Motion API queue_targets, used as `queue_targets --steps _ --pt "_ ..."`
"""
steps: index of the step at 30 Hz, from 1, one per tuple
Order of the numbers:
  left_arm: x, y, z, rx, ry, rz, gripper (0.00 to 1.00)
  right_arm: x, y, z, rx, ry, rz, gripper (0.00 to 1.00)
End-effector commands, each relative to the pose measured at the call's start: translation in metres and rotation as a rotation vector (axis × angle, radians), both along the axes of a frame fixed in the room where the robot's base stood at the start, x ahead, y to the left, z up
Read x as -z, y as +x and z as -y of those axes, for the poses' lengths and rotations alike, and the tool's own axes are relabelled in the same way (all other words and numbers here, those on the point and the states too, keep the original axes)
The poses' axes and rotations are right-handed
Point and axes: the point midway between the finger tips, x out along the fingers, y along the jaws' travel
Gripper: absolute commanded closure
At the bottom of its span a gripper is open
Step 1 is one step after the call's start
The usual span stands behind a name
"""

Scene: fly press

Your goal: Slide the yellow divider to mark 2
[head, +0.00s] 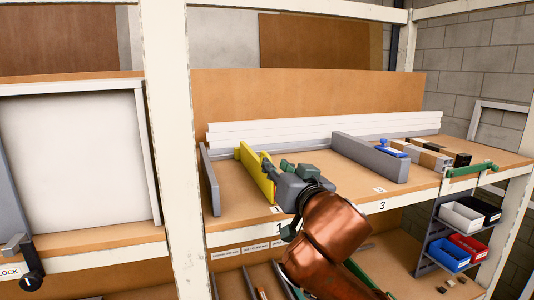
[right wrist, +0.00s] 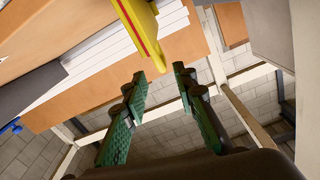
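The yellow divider (head: 250,172) stands upright on the brown shelf (head: 226,203), near its left end, close to the number 1 label (head: 277,210). Number 3 labels (head: 379,190) show further right; no number 2 label shows, and my right arm covers the shelf edge between 1 and 3. My right gripper (head: 279,167) is just right of the divider, its fingers overlapping the divider's right side in the picture. In the right wrist view its fingertips (right wrist: 160,76) are apart with nothing between them, and the divider (right wrist: 138,28) lies beyond them. Contact cannot be told. My left gripper is not in view.
A grey divider (head: 370,156) stands to the right and a grey end panel (head: 209,180) to the left. White strips (head: 320,126) run along the back. A blue-handled tool (head: 391,149) and a green clamp (head: 472,169) lie at the right. A white post (head: 166,140) rises left.

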Motion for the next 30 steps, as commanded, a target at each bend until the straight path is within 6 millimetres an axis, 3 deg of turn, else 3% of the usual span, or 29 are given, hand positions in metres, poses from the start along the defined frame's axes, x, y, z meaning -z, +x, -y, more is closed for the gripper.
queue_targets --steps 12,17,24,27,30 --pt "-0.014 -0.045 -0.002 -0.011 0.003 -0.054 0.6 -0.002 0.055 -0.02 -0.003 0.001 -0.002 0.74" --pt "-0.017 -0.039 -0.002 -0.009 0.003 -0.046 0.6 -0.001 0.069 -0.024 -0.001 0.0 -0.001 0.74" --pt "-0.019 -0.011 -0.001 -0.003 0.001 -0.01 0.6 0.0 0.072 -0.024 -0.001 0.0 0.001 0.74" --pt "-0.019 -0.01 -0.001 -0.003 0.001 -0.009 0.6 0.0 0.072 -0.024 -0.001 0.0 0.0 0.75" --pt "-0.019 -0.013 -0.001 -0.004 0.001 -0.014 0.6 0.0 0.072 -0.024 -0.001 0.0 0.0 0.82"
